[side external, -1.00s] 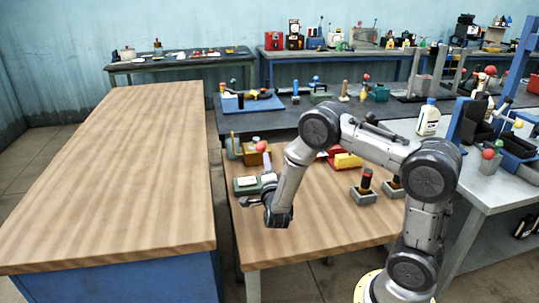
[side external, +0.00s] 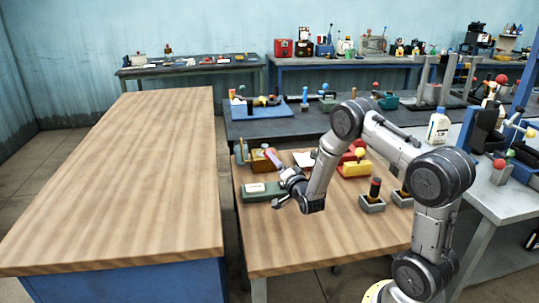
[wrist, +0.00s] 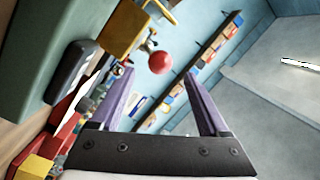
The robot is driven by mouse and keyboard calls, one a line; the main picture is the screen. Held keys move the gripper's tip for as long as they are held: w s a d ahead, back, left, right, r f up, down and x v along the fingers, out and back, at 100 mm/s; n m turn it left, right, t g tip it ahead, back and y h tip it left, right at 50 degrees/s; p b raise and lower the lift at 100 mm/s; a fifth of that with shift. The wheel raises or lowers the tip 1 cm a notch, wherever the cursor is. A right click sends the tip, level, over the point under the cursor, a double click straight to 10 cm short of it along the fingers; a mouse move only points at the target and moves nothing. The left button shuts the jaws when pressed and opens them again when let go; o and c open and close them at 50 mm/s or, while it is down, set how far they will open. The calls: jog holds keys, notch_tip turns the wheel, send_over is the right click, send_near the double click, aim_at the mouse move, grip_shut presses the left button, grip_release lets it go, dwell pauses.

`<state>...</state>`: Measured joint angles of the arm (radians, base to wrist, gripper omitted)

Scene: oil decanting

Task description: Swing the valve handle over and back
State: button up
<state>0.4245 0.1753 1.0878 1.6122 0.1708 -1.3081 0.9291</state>
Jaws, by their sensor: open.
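The valve is a brass-yellow block (side external: 262,160) on the wooden table, behind a green block with a white label (side external: 258,191). In the wrist view its yellow body (wrist: 120,28) is at the upper left, with a short metal handle ending in a red ball (wrist: 161,62). My gripper (side external: 269,155) points at the valve from the front right, and its purple fingers are open and empty. In the wrist view the ball appears between and just past the fingertips (wrist: 158,78); contact cannot be told. In the side view the ball is not clearly visible.
A blue tray (side external: 255,108) is on the dark bench behind. The wooden tabletop at left (side external: 110,190) is bare.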

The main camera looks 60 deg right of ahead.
jog(key=x, duration=0.7)
jog(key=shift+c, duration=0.3)
grip_shut()
dwell(1.1)
